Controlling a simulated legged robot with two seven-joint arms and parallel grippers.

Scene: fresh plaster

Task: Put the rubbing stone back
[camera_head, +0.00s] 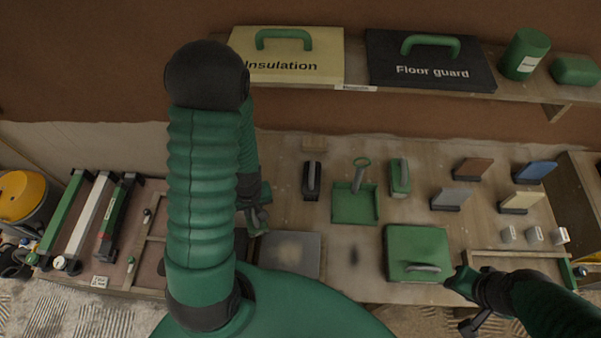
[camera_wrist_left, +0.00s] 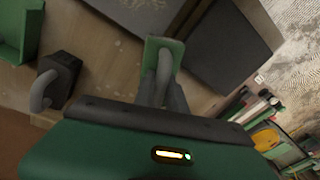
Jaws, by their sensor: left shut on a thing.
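My left gripper (camera_head: 258,218) is shut on the handle of a small green-backed tool, which I take to be the rubbing stone (camera_head: 253,232). In the left wrist view the stone (camera_wrist_left: 158,50) shows as a narrow green plate with a grey handle between the fingers of the gripper (camera_wrist_left: 163,88). It is over or at the gap between a grey board (camera_wrist_left: 140,12) and a dark panel (camera_wrist_left: 218,50); I cannot tell whether it touches the bench. My right gripper (camera_head: 472,306) is beside a green lidded case; its fingers are unclear.
On the bench, a dark block with a grey handle (camera_head: 312,181), a green dustpan-like tray (camera_head: 355,207) and a green handled tool (camera_head: 400,178) stand behind the grey board (camera_head: 287,254). The green case (camera_head: 405,243) is right. A shelf (camera_head: 360,87) overhangs the back.

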